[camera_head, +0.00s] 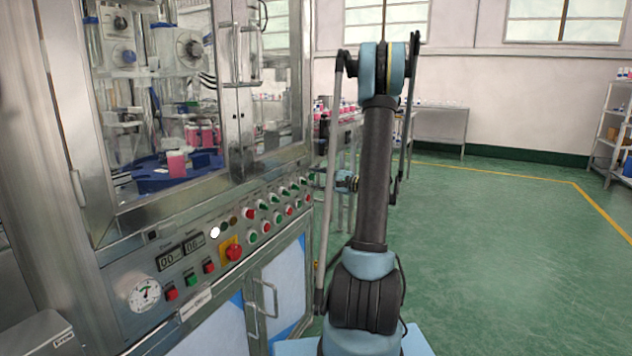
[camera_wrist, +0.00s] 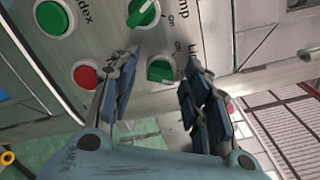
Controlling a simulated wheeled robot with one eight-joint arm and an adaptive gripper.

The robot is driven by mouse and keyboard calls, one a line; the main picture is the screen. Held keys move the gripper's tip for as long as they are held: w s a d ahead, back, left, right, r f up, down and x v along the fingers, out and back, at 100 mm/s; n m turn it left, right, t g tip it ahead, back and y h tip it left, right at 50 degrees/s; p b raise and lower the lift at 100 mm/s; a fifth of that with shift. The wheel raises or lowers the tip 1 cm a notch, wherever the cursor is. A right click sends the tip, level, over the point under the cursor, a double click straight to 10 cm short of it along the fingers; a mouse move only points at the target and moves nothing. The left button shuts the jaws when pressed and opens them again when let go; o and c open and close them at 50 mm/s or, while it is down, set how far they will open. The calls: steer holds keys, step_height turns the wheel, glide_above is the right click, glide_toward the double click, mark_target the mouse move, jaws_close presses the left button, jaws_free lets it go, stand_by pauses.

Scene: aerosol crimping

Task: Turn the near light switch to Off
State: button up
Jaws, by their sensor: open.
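In the head view, my gripper (camera_head: 345,182) is at the far right end of the machine's panel (camera_head: 125,273), and this switch cannot be made out there.
Another green switch (camera_wrist: 143,12) marked "On", a green button (camera_wrist: 52,18) labelled "Index" and a red button (camera_wrist: 85,75) are close to the fingers. A red emergency stop (camera_head: 235,252) is further along the panel. Open green floor (camera_head: 500,240) lies to the right.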

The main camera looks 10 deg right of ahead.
steer(key=shift+c, duration=0.5)
jaws_close()
steer(key=n, duration=0.5)
steer(key=shift+s+a+f+n, duration=0.1)
steer(key=shift+n, duration=0.2)
steer(key=n, duration=0.6)
stand_by(0.5)
steer(key=shift+o, duration=0.2)
jaws_free()
steer(key=shift+s+f, duration=0.1)
steer(key=shift+s, duration=0.05)
